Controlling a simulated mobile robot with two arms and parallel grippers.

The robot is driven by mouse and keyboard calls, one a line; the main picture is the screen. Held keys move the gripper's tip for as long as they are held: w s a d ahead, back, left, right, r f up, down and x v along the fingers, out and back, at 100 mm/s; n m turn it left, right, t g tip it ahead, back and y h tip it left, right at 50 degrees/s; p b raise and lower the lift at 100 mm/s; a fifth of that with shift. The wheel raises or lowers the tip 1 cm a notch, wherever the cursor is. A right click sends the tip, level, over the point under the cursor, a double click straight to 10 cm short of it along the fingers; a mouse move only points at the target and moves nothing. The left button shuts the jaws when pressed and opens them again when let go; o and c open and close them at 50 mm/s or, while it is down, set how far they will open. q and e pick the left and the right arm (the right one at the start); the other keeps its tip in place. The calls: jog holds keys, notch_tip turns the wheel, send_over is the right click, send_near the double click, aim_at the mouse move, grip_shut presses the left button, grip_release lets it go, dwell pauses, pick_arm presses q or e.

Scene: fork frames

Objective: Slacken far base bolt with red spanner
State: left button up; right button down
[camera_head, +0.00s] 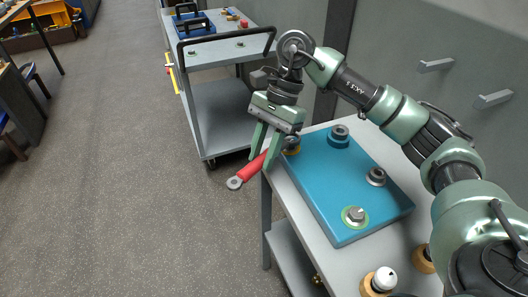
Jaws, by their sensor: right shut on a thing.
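My right gripper (264,155) is shut on the red spanner (251,169), holding it at the left edge of the table (300,213). The spanner's grey ring end (234,183) points down and left, out over the floor. Its other end reaches toward a bolt with a yellow ring (292,150); whether they touch I cannot tell. The teal base (333,190) lies on the table. It also bears a far bolt on a teal boss (339,133), a dark-collared bolt (376,177) at the right and a near bolt with a green ring (354,216). My left gripper is out of view.
A grey trolley (215,55) with a black handle stands behind, with a blue box (194,26) and small parts on top. A white-topped wooden knob (382,280) sits at the table's near side. Open floor (110,180) lies to the left.

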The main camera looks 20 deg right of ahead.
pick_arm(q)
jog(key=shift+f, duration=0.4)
pick_arm(e)
jog(key=shift+f, duration=0.45)
jog(key=shift+d+f+b, duration=0.1)
jog(key=shift+f+b, duration=0.05)
jog(key=shift+b, duration=0.2)
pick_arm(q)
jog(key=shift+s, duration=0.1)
pick_arm(e)
jog(key=shift+s, duration=0.1)
jog(key=shift+r, duration=0.25)
